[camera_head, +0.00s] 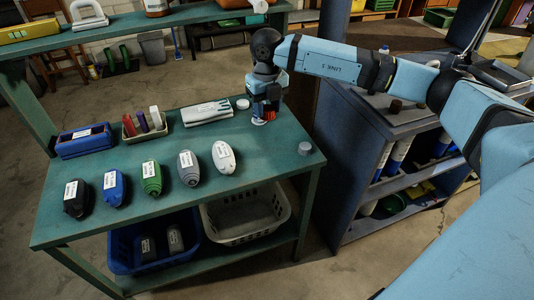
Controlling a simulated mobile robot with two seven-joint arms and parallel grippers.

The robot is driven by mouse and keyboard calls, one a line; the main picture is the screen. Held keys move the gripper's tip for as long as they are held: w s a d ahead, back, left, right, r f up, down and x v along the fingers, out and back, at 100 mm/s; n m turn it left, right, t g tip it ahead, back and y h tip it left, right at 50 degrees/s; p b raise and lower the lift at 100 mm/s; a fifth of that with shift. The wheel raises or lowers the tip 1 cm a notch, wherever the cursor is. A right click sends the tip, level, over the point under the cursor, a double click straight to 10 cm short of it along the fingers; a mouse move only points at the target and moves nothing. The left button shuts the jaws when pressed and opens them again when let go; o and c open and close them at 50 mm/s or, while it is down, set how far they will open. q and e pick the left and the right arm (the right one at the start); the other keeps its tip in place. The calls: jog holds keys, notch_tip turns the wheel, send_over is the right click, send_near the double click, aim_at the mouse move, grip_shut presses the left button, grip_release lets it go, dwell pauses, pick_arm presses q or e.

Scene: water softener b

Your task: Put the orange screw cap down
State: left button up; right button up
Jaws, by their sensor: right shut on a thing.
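My right gripper (266,111) reaches in from the right and points down over the back right part of the green table (272,152). It is shut on the orange screw cap (270,115), of which only a small orange-red patch shows between the dark fingers. The cap is at or just above the table top; I cannot tell whether it touches. A small white round piece (259,122) shows just below the fingers. My left gripper is not in view.
A white round lid (242,104) and a white labelled device (207,112) lie left of the gripper. A grey cap (305,148) stands near the right edge. The table between gripper and grey cap is clear.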

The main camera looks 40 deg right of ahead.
aim_at(267, 157)
notch_tip(267, 157, down, 16)
jog(key=shift+r+b, duration=0.15)
jog(key=shift+b, duration=0.2)
